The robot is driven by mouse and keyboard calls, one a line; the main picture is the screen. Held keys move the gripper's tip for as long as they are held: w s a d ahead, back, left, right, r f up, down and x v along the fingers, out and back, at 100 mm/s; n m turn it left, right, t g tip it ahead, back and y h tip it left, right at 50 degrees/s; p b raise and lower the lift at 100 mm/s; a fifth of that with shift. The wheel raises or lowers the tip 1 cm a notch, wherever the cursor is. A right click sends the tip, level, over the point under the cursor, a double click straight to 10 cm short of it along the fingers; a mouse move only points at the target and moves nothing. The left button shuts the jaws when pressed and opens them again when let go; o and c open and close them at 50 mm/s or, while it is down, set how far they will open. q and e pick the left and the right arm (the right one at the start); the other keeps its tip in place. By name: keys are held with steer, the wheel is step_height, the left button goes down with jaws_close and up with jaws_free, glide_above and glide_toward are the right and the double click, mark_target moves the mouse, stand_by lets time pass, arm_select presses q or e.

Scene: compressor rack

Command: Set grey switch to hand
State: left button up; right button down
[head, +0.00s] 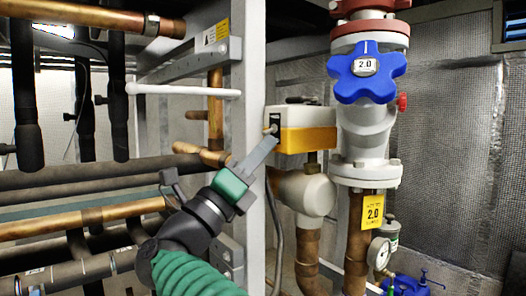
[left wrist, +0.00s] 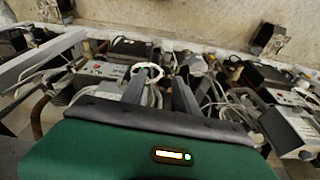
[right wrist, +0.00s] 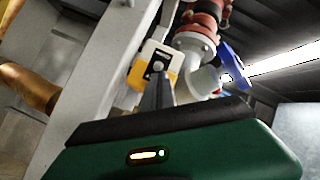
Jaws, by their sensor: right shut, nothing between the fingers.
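A white and yellow actuator box (head: 305,130) is mounted beside the white valve body. Its left end face carries a small dark switch panel (head: 274,118), with the grey switch (head: 270,129) low on it, partly hidden by my fingertips. My right gripper (head: 274,141) is shut and empty, its tips at or very near the switch; contact cannot be told. In the right wrist view, the shut fingers (right wrist: 158,82) point at the box face (right wrist: 150,52) and a dark round part (right wrist: 158,66) just beyond the tips. My left gripper (left wrist: 160,88) is open in the left wrist view, outside the head view.
A blue handwheel (head: 366,67) tops the valve to the right. A white upright post (head: 246,75) stands just left of the box. Copper and black pipes (head: 80,180) fill the left side. Cables and several grey boxes (left wrist: 100,70) show in the left wrist view.

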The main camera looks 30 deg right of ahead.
steer(key=shift+a+r, duration=0.1)
steer(key=shift+r, duration=0.05)
steer(key=shift+y, duration=0.4)
steer(key=shift+a+r+p, duration=0.3)
steer(key=shift+r+p, duration=0.1)
steer(key=shift+r, duration=0.15)
steer(key=shift+r+m+g+y, duration=0.15)
steer(key=shift+m+g+y, duration=0.25)
steer(key=shift+g+y, duration=0.15)
steer(key=shift+a, duration=0.2)
